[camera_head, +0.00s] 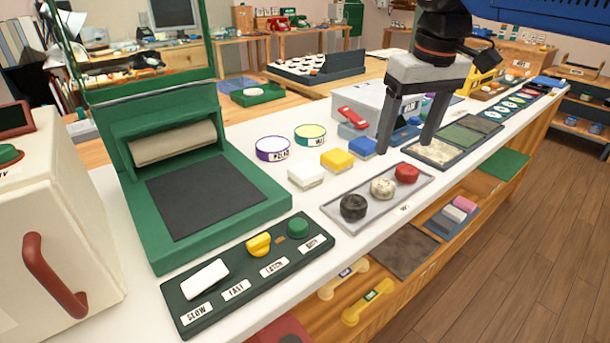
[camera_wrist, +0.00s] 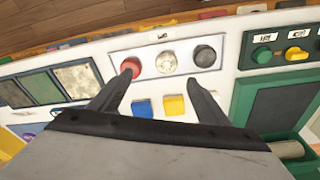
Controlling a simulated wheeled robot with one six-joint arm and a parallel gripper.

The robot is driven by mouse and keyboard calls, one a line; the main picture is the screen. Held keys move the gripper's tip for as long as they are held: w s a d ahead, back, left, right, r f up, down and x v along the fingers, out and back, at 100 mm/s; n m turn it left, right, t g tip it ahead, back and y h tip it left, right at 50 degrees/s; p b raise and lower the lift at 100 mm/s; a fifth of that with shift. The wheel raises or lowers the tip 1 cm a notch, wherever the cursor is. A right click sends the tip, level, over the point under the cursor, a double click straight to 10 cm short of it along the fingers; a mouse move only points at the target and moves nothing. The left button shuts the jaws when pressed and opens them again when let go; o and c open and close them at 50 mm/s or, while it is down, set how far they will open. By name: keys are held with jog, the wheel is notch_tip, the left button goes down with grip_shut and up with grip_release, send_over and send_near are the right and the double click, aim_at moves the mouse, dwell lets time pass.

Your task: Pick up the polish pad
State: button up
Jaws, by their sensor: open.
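No readable label says which piece is the polish pad. A light tray (camera_head: 350,225) on the white counter holds three round pads: black (camera_head: 353,206), speckled cream (camera_head: 382,188) and red (camera_head: 406,173). In the wrist view they are the red pad (camera_wrist: 131,66), cream pad (camera_wrist: 167,62) and black pad (camera_wrist: 205,55). Behind the tray lie white (camera_head: 306,175), yellow (camera_head: 337,159) and blue (camera_head: 362,147) blocks. My gripper (camera_head: 406,148) is open and empty, above the counter near the tray's far end. In the wrist view its fingers (camera_wrist: 160,80) point toward the tray.
Purple-rimmed (camera_head: 273,148) and yellow-green (camera_head: 310,134) tins stand behind the blocks. A green press (camera_head: 215,190) and a dark switch panel (camera_head: 245,270) are left. A tray of flat squares (camera_head: 440,151) lies by my gripper. Telephone handsets (camera_head: 366,306) sit on the lower shelf.

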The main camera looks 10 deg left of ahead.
jog(key=w+a+r+n, duration=0.1)
jog(key=w+a+r, duration=0.15)
jog(key=a, duration=0.45)
notch_tip(320, 180, up, 3)
jog(key=n+g, duration=0.2)
jog(key=n, duration=0.1)
send_over(307, 170)
jog(key=shift+h, duration=0.4)
jog(key=f, duration=1.1)
jog(key=shift+a+f, duration=0.2)
jog(key=shift+f, duration=0.05)
jog(key=shift+d+f, duration=0.2)
jog(key=shift+f, duration=2.45)
jog(key=c, duration=1.2)
